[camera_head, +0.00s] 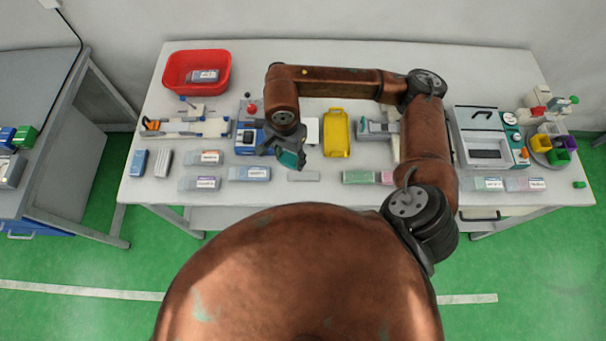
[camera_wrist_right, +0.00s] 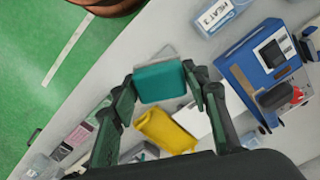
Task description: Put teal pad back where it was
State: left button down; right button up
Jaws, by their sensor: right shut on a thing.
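The teal pad (camera_head: 291,159) is a small block with a paler grey side. It hangs from my right gripper (camera_head: 284,149), over the middle of the table, just left of the yellow tray (camera_head: 337,134). In the right wrist view the teal pad (camera_wrist_right: 160,82) sits between the two dark fingers of my right gripper (camera_wrist_right: 161,84), which are shut on it. The yellow tray (camera_wrist_right: 163,131) shows beyond it there. My left gripper is in neither view.
A blue device (camera_head: 249,138) stands left of my right gripper. Labelled boxes, such as a blue-grey one (camera_head: 250,174), line the front of the white table (camera_head: 322,191). A flat grey piece (camera_head: 303,176) lies at front centre. A red bin (camera_head: 197,71) stands back left.

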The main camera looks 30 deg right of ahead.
jog(key=m, duration=0.1)
jog(key=s+m, duration=0.1)
jog(key=m, duration=0.2)
jog(key=shift+s+a+f+m, duration=0.15)
jog(key=shift+a+f+m, duration=0.1)
jog(key=shift+a+m, duration=0.1)
jog(key=s+a+m+p, duration=0.1)
jog(key=s+m, duration=0.2)
jog(key=m, duration=0.7)
jog(key=s+a+m, duration=0.2)
jog(key=m, duration=2.3)
send_over(304, 175)
jog(key=s+a, duration=0.1)
notch_tip(304, 175, down, 10)
jog(key=shift+r, duration=0.25)
jog(key=shift+w+d+f, duration=0.4)
jog(key=shift+f, duration=0.25)
notch_tip(304, 175, down, 3)
jog(key=shift+f+n+p, duration=0.1)
jog(key=shift+n+p, duration=0.15)
jog(key=shift+p, duration=0.15)
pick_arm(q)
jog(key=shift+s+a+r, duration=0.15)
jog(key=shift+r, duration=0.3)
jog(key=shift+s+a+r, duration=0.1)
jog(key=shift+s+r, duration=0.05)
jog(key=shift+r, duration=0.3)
